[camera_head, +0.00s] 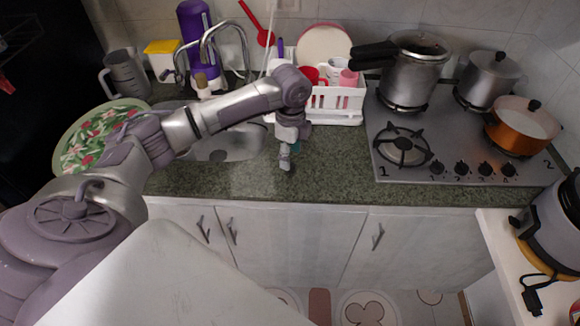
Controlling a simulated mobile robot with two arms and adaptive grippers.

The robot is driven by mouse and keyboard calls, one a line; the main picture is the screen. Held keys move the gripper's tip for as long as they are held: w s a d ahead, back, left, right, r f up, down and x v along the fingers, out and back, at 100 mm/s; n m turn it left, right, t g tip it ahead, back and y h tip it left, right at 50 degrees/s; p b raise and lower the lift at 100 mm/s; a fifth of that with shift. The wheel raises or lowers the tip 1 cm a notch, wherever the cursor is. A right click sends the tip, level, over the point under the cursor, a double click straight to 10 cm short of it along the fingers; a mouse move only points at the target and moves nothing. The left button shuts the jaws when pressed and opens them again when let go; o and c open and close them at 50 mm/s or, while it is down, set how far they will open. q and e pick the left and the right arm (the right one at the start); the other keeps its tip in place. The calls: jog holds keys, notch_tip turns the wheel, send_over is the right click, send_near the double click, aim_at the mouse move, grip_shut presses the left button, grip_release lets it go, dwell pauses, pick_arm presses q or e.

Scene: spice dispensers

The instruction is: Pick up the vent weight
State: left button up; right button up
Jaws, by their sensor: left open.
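My left gripper (286,163) points down over the front part of the green speckled counter (330,182), to the left of the stove. Its fingers look small and are seen nearly edge-on; it is open. I cannot make out the vent weight clearly; a small teal spot (297,146) shows beside the fingers, partly hidden by the gripper, and I cannot tell what it is. A steel pressure cooker (408,82) with a long black handle stands on the back left burner. My right gripper is not in view.
A white dish rack (335,119) stands behind the gripper. The sink (235,148) lies to its left, partly under my arm. A steel pot (487,80) and a copper-coloured pot (508,137) stand on the stove (455,180). Counter right of the gripper is clear.

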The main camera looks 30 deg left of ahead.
pick_arm(q)
jog(key=f+p, duration=0.1)
jog(key=f, duration=0.3)
jog(key=shift+s+f+p, duration=0.15)
jog(key=shift+s+p, duration=0.05)
jog(key=shift+p, duration=0.2)
jog(key=shift+f, duration=0.55)
grip_shut()
jog(key=shift+r, duration=0.1)
jog(key=shift+w+r, duration=0.1)
jog(key=shift+r, duration=0.4)
notch_tip(320, 180, up, 2)
jog(key=shift+r+b, duration=0.2)
jog(key=shift+b, duration=0.5)
jog(key=s+d+r+n+b, duration=0.1)
jog(key=s+d+r+n, duration=0.3)
jog(key=s+d+n, duration=0.2)
jog(key=s+d+r+n+b, duration=0.1)
jog(key=s+d+r+n, duration=0.3)
jog(key=s+d+n, duration=0.3)
jog(key=s+n, duration=0.2)
jog(key=n, duration=0.1)
jog(key=shift+d+r, duration=0.2)
jog(key=shift+d, duration=0.05)
